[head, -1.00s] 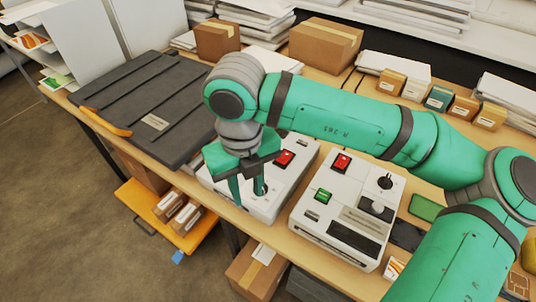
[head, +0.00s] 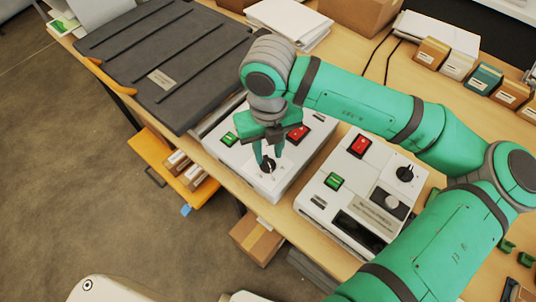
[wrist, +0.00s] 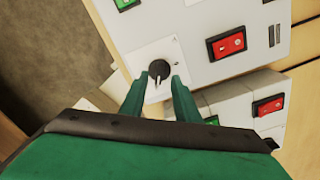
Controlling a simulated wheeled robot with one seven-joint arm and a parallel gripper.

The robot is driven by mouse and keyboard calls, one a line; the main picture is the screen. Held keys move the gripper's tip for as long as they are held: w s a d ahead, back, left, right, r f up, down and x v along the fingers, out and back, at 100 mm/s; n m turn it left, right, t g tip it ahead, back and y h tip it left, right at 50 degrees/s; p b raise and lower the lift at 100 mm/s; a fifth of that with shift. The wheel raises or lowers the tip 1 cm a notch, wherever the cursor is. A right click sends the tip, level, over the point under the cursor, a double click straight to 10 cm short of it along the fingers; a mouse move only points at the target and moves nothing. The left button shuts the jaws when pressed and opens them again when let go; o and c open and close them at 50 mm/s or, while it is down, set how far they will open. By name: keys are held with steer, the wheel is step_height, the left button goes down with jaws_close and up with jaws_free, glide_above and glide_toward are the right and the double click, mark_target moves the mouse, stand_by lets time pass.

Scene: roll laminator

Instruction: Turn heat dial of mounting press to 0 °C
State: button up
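The heat dial (head: 267,166) is a black round knob with a light pointer, on the white control box (head: 225,157) in front of the dark ribbed press. In the wrist view the dial (wrist: 158,70) sits on a pale plate, its pointer toward the bottom of the picture. My gripper (head: 268,160) points down over this dial with its fingers apart. In the wrist view my gripper (wrist: 157,85) has one finger to each side of the dial, with a gap visible. The scale marks are too small to read, and contact cannot be told.
The control box has a green switch (head: 229,139) and a red switch (head: 298,133). A second white box (head: 322,208) with similar switches and its own black dial (head: 404,174) stands to the right. The dark ribbed press (head: 165,55) lies behind left. Small cartons (head: 430,52) line the back right.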

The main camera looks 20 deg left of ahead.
mark_target(268, 161)
steer(key=shift+f, duration=1.55)
jaws_close()
